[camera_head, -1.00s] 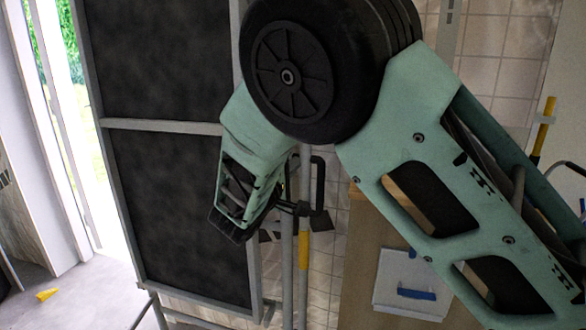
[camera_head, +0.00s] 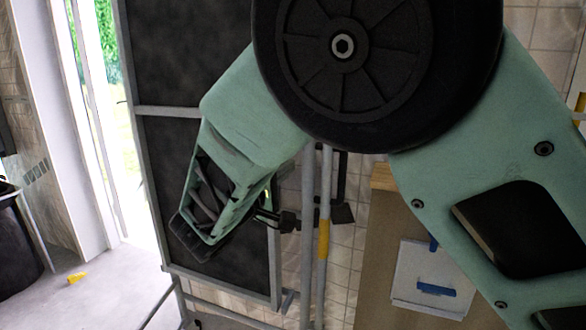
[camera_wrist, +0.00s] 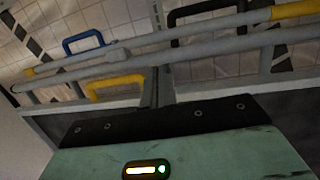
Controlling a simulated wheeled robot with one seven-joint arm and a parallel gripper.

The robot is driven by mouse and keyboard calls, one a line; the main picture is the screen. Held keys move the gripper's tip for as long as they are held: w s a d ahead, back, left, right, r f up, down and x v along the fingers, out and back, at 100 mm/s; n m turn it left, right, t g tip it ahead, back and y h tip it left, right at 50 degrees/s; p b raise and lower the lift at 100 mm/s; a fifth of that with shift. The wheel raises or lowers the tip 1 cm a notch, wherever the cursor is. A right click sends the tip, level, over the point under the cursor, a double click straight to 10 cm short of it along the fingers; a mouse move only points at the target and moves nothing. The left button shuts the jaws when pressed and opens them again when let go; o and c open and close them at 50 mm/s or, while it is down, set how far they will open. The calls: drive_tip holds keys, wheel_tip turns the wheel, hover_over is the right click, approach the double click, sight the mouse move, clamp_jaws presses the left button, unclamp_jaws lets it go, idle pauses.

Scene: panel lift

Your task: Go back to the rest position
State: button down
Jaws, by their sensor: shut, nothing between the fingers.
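My arm fills the upper middle and right of the head view, with green links and a large black joint. The wrist view shows no fingers, only a green and black part of my own body with a lit status light at the bottom. A tall grey frame with dark panels (camera_head: 185,60) stands behind the arm. In the wrist view, grey rails (camera_wrist: 190,48) cross the upper part.
A yellow handle (camera_wrist: 115,82) and a blue handle (camera_wrist: 83,37) show by the rails. A wooden board (camera_head: 376,240) with a white sheet (camera_head: 428,272) stands at the right. A black bin (camera_head: 20,235) and a small yellow piece (camera_head: 76,277) are at the left. Floor there is mostly clear.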

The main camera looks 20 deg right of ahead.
drive_tip(key=s+d+f+g+y, duration=0.2)
drive_tip(key=s+d+f+g, duration=0.15)
drive_tip(key=s+f, duration=0.2)
drive_tip(key=s+d+f+g+y, duration=0.3)
drive_tip(key=s+f+g, duration=0.15)
drive_tip(key=s, duration=0.25)
drive_tip(key=s+a+f+g+y, duration=0.1)
drive_tip(key=s+y, duration=0.4)
drive_tip(key=s, duration=0.5)
drive_tip(key=s+a+f+g+y, duration=0.1)
drive_tip(key=s+a+g+y, duration=0.2)
drive_tip(key=s, duration=0.7)
drive_tip(key=shift+a+f+m+g+y, duration=0.3)
drive_tip(key=shift+a+f+g+y, duration=0.1)
drive_tip(key=shift+a+y, duration=0.55)
drive_tip(key=shift+a, duration=0.1)
